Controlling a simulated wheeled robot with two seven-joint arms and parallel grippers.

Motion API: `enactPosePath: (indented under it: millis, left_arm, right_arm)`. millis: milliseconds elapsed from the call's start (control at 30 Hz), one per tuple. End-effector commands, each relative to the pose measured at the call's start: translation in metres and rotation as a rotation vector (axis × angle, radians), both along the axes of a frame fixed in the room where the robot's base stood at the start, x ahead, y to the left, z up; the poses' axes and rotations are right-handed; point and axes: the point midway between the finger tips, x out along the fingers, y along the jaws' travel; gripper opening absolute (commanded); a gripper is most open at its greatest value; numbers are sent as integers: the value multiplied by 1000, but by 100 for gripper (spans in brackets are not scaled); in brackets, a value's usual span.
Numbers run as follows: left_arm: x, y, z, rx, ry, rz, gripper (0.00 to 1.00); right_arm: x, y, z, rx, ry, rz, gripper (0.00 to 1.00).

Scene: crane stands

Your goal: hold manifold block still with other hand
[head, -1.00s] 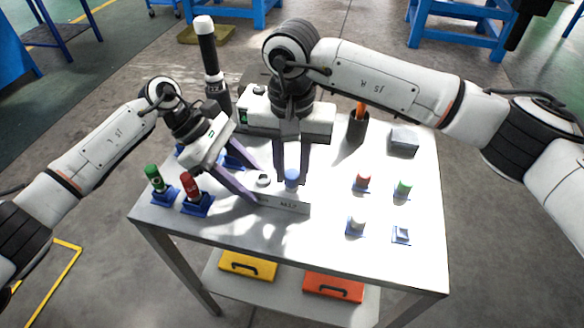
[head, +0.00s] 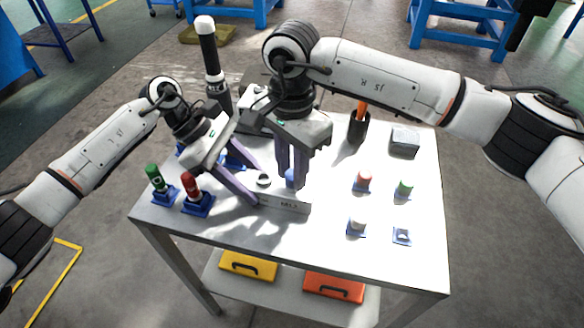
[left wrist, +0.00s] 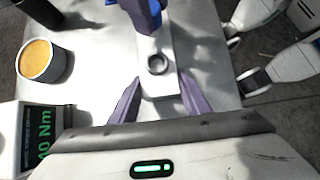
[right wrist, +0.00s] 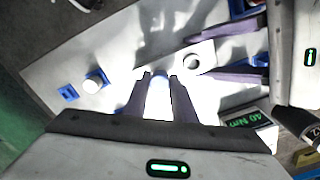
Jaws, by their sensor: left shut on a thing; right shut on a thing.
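The manifold block (head: 285,204) is a pale grey bar on the table with a dark-rimmed port on top. My left gripper (head: 254,187) is shut on its left part. In the left wrist view my left gripper (left wrist: 160,100) has a finger on each side of the block (left wrist: 160,82), near the port ring (left wrist: 157,64). My right gripper (head: 292,182) points down at the block's right part, shut on a blue plug (head: 290,179). In the right wrist view the plug (right wrist: 158,98) is washed out between the fingers of my right gripper (right wrist: 160,85). The plug's lower end is hidden.
Red (head: 190,187) and green (head: 153,176) plugs stand in blue holders at the left. Red (head: 363,181), green (head: 404,188) and white (head: 357,225) plugs stand at the right, by an empty blue holder (head: 401,235). A black cup (head: 358,127) and grey box (head: 404,141) are behind.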

Motion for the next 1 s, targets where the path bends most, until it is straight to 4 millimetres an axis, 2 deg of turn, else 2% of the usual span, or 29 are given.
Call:
enactPosePath:
  millis: [100, 200, 600, 833, 1000]
  left_arm:
    - [1, 0, 2, -3, -2, 1, 12]
    - [1, 0, 2, -3, -2, 1, 12]
    - [1, 0, 2, -3, -2, 1, 12]
    - [1, 0, 2, -3, -1, 0, 12]
    - [1, 0, 2, -3, -1, 0, 12]
  right_arm:
    - [1, -1, 0, -3, -1, -161, 0]
    - [1, -1, 0, -3, -1, -249, 0]
    - [1, -1, 0, -3, -1, -315, 0]
    - [2, -1, 0, -4, -2, -613, 0]
    - [2, -1, 0, -4, -1, -727, 0]
